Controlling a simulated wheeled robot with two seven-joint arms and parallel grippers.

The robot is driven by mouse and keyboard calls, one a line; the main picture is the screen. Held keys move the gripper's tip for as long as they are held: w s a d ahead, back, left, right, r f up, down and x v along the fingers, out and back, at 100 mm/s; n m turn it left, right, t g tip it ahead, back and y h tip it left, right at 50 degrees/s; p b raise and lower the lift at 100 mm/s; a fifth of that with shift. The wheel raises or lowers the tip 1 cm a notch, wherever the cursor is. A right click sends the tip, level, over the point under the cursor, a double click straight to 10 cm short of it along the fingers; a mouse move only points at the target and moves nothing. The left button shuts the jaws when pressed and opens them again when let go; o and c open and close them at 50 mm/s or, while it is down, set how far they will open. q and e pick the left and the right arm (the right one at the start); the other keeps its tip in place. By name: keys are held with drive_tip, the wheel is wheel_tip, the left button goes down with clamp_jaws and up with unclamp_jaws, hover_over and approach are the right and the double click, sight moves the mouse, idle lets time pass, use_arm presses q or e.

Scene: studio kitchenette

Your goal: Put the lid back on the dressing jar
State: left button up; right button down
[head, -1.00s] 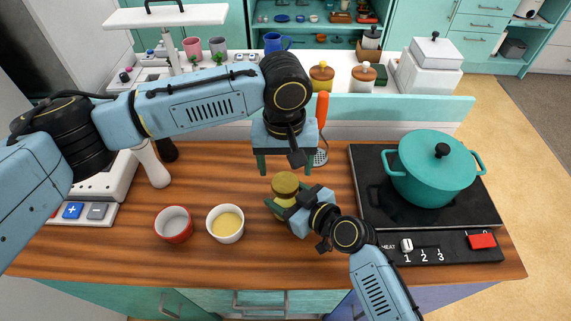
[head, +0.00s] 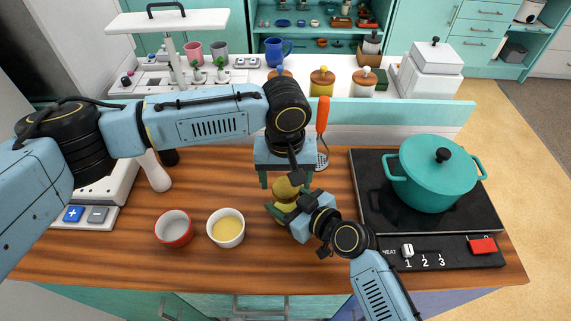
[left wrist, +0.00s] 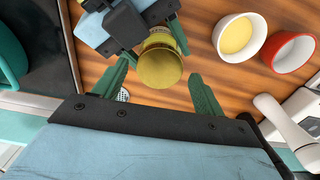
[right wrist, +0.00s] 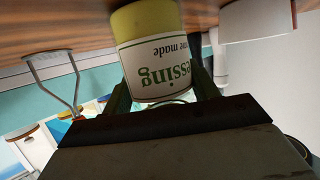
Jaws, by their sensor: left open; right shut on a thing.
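The dressing jar (head: 283,213) stands on the wooden counter. Its white label with green letters shows upside down in the right wrist view (right wrist: 158,68). My right gripper (head: 284,208) is shut around the jar's body from the front right. A round gold lid-like top (left wrist: 159,68) covers the jar's mouth; I cannot tell how firmly it sits. It also shows in the head view (head: 284,188). My left gripper (head: 286,182) is open, pointing down just behind and above the jar, its fingers to either side of the gold top without visible contact.
A red bowl (head: 174,228) and a white bowl with yellow contents (head: 226,229) stand left of the jar. A teal pot (head: 433,170) sits on the black hob at the right.

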use_arm(q)
drive_tip(key=shift+f, duration=0.75)
drive_tip(key=shift+c, duration=0.4)
drive_tip(key=c, duration=0.9)
drive_tip(key=shift+m, duration=1.6)
drive_tip(key=o, duration=1)
drive_tip(key=shift+o, duration=0.3)
drive_tip(key=shift+d, duration=0.1)
drive_tip(key=shift+s+d, duration=0.1)
